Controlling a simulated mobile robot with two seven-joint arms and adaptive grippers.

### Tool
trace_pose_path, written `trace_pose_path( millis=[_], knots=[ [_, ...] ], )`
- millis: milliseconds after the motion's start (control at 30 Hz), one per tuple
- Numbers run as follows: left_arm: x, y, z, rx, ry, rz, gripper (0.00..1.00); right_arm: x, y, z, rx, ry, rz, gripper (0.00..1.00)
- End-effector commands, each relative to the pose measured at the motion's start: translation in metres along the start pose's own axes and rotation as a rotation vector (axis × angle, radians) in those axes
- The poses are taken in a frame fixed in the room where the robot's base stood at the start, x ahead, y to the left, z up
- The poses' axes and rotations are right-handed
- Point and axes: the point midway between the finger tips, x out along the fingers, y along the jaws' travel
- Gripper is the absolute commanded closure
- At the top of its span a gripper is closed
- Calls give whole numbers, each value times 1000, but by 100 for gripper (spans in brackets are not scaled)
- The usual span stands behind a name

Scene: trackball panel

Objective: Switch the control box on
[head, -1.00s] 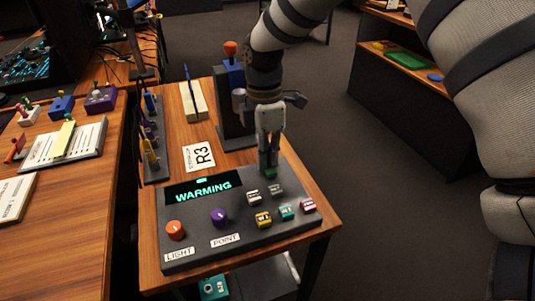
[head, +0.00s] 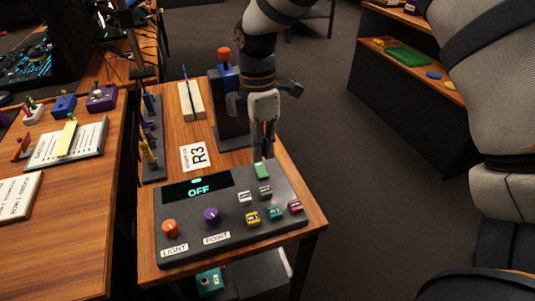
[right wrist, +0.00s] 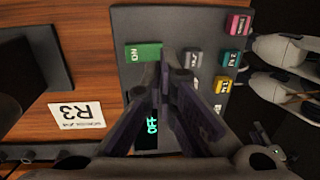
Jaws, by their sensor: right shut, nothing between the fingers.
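The control box (head: 187,250) is a dark panel on a small wooden table. Its display (head: 198,190) reads OFF in green; it also shows in the right wrist view (right wrist: 152,126), partly hidden by my fingers. A green button (head: 261,171) sits at the box's far right corner; it shows clear in the right wrist view (right wrist: 143,52). My right gripper (head: 263,154) is shut and empty, its fingertips just above and behind the green button, apart from it as far as I can tell. My left gripper is not in view.
An orange knob (head: 170,228), a purple knob (head: 211,215) and several small coloured keys sit on the box. A dark stand with a red-topped blue part (head: 228,75) rises behind it. An R3 card (head: 195,157) lies on the table.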

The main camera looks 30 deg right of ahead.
Motion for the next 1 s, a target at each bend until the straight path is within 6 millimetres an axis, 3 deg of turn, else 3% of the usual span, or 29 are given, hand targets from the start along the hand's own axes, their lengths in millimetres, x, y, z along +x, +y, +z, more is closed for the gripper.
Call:
trace_pose_path(
  millis=[33, 200, 400, 1000],
  knots=[
    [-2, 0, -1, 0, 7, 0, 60, -17, 0, 0, 1, 4, 15, 100],
    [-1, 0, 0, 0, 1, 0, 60, -51, -9, 0, 2, 3, 7, 100],
    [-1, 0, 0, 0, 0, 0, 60, -80, -16, 0, 2, 2, 5, 100],
    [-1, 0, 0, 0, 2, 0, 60, -87, -17, 0, 2, 2, 5, 100]
  ],
)
